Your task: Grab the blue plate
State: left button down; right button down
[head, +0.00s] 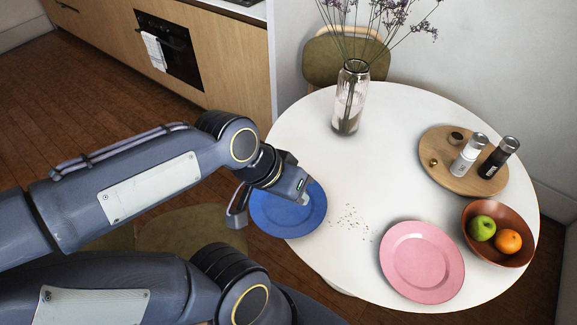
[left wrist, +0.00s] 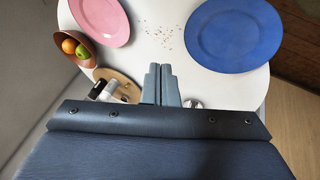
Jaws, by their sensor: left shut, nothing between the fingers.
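The blue plate (head: 283,217) lies flat on the left edge of the round white table. It also shows at the upper right of the left wrist view (left wrist: 235,35), with nothing on it. My left gripper (head: 303,199) is above the plate in the head view and covers part of its upper rim. In the left wrist view its fingers (left wrist: 160,82) are closed together with nothing between them, and the plate is to their upper right, apart from them. My right gripper is not in view.
A pink plate (head: 422,262), a brown bowl (head: 511,222) with apple and orange, and a wooden board (head: 440,160) with shakers are on the table (head: 385,185). A glass vase (head: 349,98) stands at the back. Crumbs (head: 352,219) lie between the plates. A chair (head: 325,60) is behind.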

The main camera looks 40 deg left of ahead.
aim_at(279, 218)
jog(key=j+u, duration=0.1)
jog(key=u, duration=0.3)
jog(key=k+j+u, duration=0.1)
jog(key=u, duration=0.35)
jog(key=j+u, duration=0.1)
jog(key=u, duration=0.3)
jog(key=j+u, duration=0.1)
jog(key=u, duration=0.3)
jog(key=j+u, duration=0.1)
jog(key=u, duration=0.35)
